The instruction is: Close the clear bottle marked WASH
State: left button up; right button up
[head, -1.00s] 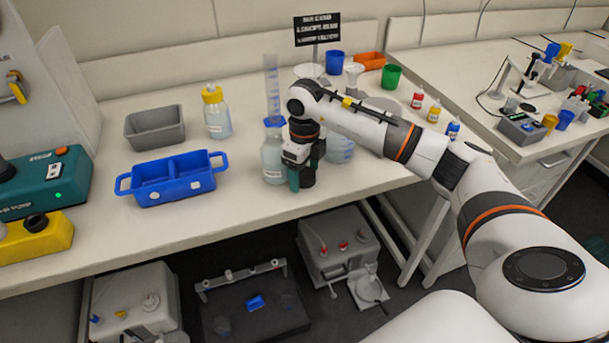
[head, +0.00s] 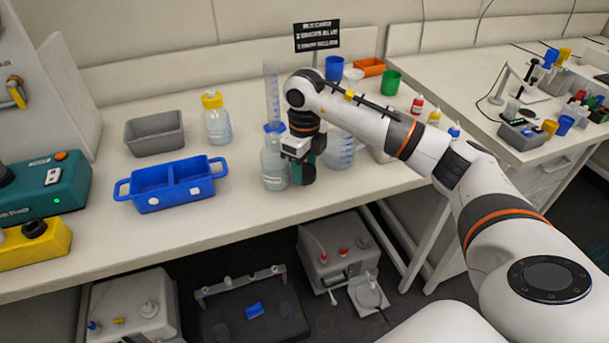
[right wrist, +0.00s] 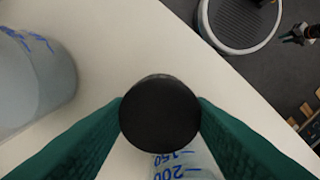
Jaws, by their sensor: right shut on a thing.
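A clear bottle (head: 274,168) with a blue ring at its neck stands on the bench; its label is too small to read, so I cannot confirm WASH. Another clear bottle (head: 217,124) with a yellow cap stands farther back left. My right gripper (head: 303,178) is just right of the blue-ringed bottle and overlaps its edge in the head view. In the right wrist view its green fingers are shut on a round black cap (right wrist: 160,115). Clear ware with blue 150 and 200 marks (right wrist: 186,168) shows beyond the cap. My left gripper is not in view.
A graduated cylinder (head: 271,85) rises behind the blue-ringed bottle. A clear beaker (head: 342,152) stands close right of the gripper. A blue two-part tray (head: 172,196) and grey bin (head: 154,134) are left. The bench front is clear.

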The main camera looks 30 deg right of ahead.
aim_at(304, 169)
notch_tip(304, 169, up, 7)
jog(key=shift+r+b, duration=0.2)
jog(key=shift+b, duration=0.25)
notch_tip(304, 169, up, 8)
jog(key=p, duration=0.1)
jog(key=shift+f, duration=0.15)
